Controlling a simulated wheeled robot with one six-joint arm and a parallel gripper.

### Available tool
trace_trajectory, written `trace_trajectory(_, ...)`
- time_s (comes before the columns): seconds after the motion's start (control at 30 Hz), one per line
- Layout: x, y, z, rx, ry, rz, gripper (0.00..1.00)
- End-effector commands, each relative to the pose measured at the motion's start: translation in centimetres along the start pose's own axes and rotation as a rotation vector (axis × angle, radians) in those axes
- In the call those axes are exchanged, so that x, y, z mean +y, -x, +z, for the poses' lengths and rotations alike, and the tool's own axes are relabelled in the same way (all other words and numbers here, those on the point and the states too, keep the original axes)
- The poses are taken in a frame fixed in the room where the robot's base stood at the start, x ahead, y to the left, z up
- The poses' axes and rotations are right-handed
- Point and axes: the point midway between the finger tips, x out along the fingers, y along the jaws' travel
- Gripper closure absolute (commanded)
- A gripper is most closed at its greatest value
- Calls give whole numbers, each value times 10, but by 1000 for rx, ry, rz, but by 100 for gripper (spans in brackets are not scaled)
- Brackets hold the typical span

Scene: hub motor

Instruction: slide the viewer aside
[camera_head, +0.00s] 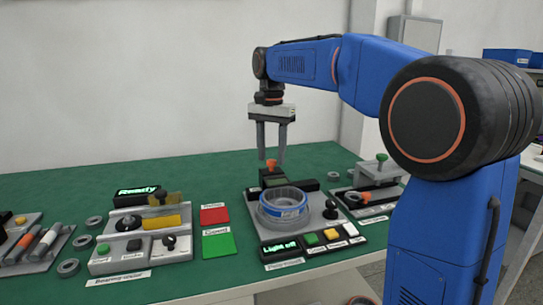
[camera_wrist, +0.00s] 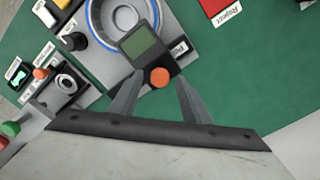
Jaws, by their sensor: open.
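The viewer is a dark block with a grey-green screen (camera_wrist: 139,41) and an orange knob (camera_wrist: 159,77) in the wrist view. In the head view it sits at the back of the grey inspection station (camera_head: 251,208), with its orange knob (camera_head: 271,163) on top. A blue-rimmed round motor part (camera_head: 283,212) lies in front of it; in the wrist view the viewer's screen end overlaps the part's rim (camera_wrist: 91,33). My gripper (camera_head: 271,157) is open and points down above the viewer. Its fingertips (camera_wrist: 160,79) appear on either side of the knob, with nothing held; contact cannot be told.
A panel reading "Light off" (camera_head: 281,246) with coloured buttons fronts the station. A red pad (camera_head: 214,214) and a green pad (camera_head: 218,245) lie left. Further left is a station under a "Ready" display (camera_head: 137,191). A fixture with a green knob (camera_head: 381,158) stands right. Green table behind is clear.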

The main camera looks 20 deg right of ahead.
Motion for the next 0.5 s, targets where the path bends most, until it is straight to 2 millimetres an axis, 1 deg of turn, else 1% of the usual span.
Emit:
trace_trajectory(0.13,0,-8,0,-1,0,1,57)
trace_trajectory(0.4,0,-9,0,0,0,0,57)
trace_trajectory(0.43,0,-9,0,0,0,0,59)
trace_trajectory(0.47,0,-9,0,0,0,0,66)
trace_trajectory(0.5,0,-9,0,0,0,0,76)
